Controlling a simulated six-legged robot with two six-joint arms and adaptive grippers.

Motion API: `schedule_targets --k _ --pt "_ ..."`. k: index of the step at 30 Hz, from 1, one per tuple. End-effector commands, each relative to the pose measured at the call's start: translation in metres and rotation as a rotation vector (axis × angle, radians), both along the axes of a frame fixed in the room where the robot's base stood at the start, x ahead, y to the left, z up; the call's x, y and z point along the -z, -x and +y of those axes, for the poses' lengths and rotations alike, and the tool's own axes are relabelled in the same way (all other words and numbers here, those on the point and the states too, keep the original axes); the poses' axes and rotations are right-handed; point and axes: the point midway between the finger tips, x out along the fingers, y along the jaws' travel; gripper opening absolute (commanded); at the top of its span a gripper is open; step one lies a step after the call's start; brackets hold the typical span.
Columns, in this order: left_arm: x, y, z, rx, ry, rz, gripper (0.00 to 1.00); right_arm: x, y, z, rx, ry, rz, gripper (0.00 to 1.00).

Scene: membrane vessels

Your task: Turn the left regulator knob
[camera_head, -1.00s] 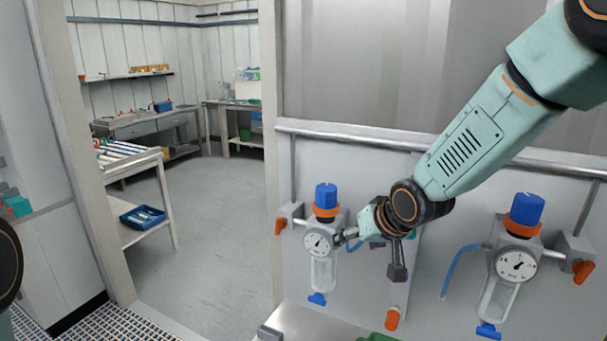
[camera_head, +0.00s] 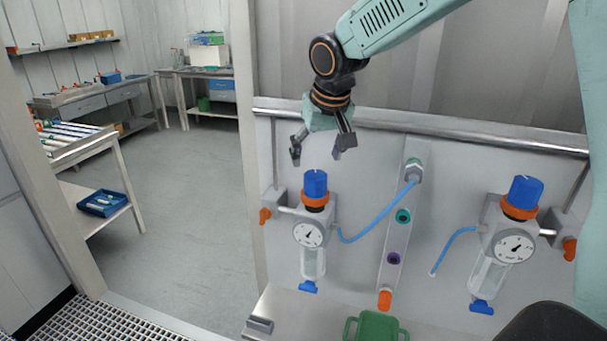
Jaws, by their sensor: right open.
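The left regulator knob (camera_head: 315,184) is a blue cap above an orange ring on the left regulator unit. Below it are a round white gauge (camera_head: 308,234), a clear bowl and a blue drain tap. My right gripper (camera_head: 320,154) is open and empty, pointing down. Its fingers are spread above the left knob in the picture, with a small gap between the fingertips and the knob's top. I cannot tell its exact depth relative to the knob. My left gripper is not in view.
A second regulator with a blue knob (camera_head: 524,192) is at the right. A manifold with a blue hose (camera_head: 376,216) stands between them. A metal rail (camera_head: 430,124) runs along the panel top. A green container (camera_head: 376,327) is at the bottom. Open floor lies left.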

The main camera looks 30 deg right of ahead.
Motion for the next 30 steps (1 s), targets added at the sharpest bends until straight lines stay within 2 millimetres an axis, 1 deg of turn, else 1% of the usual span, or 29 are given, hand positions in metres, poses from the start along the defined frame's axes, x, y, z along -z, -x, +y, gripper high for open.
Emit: schedule_targets --k 2,5,12,16,21,29,30 --pt "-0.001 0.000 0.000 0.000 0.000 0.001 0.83 0.004 0.002 -0.002 0.011 -0.005 0.007 0.71" --pt "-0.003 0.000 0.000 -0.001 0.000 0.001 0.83 0.014 0.000 -0.004 0.013 -0.005 0.008 0.71" --pt "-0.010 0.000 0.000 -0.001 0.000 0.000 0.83 0.049 -0.015 -0.007 0.011 -0.005 0.008 0.71" --pt "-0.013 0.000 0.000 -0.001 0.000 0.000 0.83 0.062 -0.023 -0.008 0.010 -0.004 0.006 0.71" --pt "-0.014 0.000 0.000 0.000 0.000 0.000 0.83 0.071 -0.029 -0.008 0.007 -0.004 0.002 0.71" --pt "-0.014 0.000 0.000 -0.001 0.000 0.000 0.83 0.072 -0.031 -0.007 0.007 -0.006 0.003 0.71" --pt "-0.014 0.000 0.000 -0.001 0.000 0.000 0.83 0.072 -0.031 -0.007 0.007 -0.006 0.003 0.69"
